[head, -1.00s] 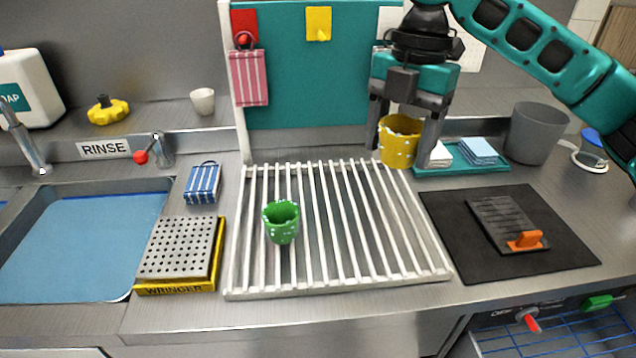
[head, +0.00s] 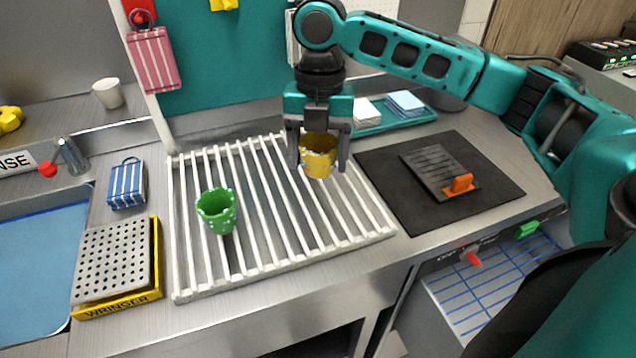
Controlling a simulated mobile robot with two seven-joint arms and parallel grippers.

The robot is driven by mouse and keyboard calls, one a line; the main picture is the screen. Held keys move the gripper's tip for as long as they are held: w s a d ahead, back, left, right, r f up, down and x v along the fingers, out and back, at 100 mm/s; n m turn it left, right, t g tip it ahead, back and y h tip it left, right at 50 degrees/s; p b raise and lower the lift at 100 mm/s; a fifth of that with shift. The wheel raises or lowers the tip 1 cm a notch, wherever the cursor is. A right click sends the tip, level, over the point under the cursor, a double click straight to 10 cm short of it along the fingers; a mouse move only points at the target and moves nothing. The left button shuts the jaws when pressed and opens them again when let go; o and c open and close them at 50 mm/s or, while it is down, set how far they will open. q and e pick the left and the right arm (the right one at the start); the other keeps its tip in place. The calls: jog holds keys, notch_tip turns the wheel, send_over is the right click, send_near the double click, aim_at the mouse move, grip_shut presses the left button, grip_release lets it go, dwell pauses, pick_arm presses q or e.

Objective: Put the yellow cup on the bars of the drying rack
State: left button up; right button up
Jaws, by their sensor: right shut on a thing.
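The yellow cup (head: 318,158) is upright between the fingers of my right gripper (head: 319,168), which is shut on it. The gripper points down over the right back part of the drying rack (head: 262,268). The cup appears to be above the white bars; whether its base touches them I cannot tell. A green cup (head: 216,211) with white spots stands upright on the bars at the left of the rack. My left gripper is not in view.
Left of the rack are a wringer (head: 118,262) and a blue striped cloth (head: 127,185). A black mat (head: 400,201) with a grey grater-like board (head: 432,167) lies to the right. A white cup (head: 108,92) stands behind. The rack's middle bars are clear.

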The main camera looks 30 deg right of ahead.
aim_at(318, 201)
notch_tip(318, 201, down, 6)
jog(key=shift+f+b, duration=0.1)
jog(key=shift+b, duration=0.25)
jog(key=shift+f, duration=0.3)
jog(key=shift+f, duration=0.1)
jog(key=o, duration=1)
jog(key=r, duration=0.8)
jog(key=w+d+r+p, duration=0.1)
jog(key=r, duration=0.3)
jog(key=shift+w+r, duration=0.1)
